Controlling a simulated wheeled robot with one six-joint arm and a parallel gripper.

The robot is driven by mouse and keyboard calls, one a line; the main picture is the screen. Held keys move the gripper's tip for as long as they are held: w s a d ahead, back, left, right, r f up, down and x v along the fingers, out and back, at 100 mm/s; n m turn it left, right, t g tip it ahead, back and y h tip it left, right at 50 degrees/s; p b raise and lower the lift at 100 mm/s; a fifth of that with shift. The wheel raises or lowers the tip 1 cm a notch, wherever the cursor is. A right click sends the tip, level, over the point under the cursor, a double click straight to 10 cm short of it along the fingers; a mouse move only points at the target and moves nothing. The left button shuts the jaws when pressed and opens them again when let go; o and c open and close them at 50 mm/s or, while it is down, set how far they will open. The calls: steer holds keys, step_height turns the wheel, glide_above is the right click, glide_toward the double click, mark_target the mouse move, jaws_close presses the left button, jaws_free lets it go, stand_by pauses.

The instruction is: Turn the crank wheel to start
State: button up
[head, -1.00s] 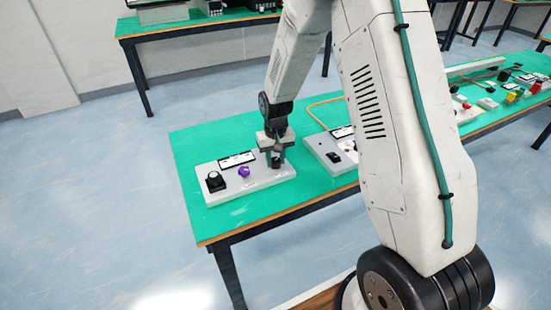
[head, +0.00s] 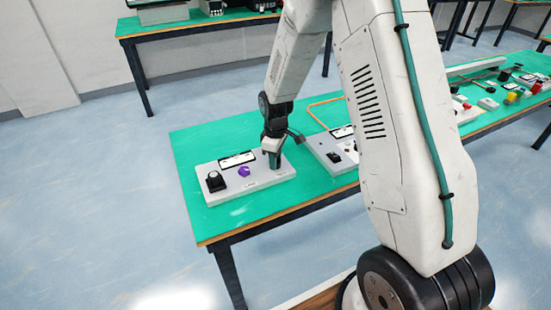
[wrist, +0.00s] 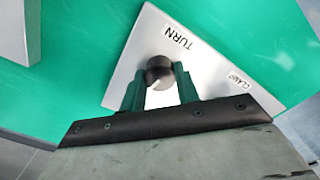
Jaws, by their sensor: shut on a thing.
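A dark round knob (wrist: 159,72) stands on a light grey panel (wrist: 225,70) beside a label reading TURN. It is the part in my grip, and I cannot make out a wheel rim or crank handle on it. My gripper (wrist: 160,82) has its green fingers on either side of the knob, shut on it. In the head view my gripper (head: 272,158) points down at the right end of the panel (head: 225,192) and hides the knob. A second label near the panel corner seems to read CLAMP.
The same panel carries a black knob (head: 215,181), a purple knob (head: 244,171) and a white label plate (head: 237,160). Another panel (head: 322,150) stands close on the right. The green table (head: 215,140) is bare behind the panel.

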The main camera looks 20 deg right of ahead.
steer(key=shift+n, duration=0.8)
steer(key=o, duration=1)
step_height(320, 180, up, 8)
steer(key=shift+f, duration=0.1)
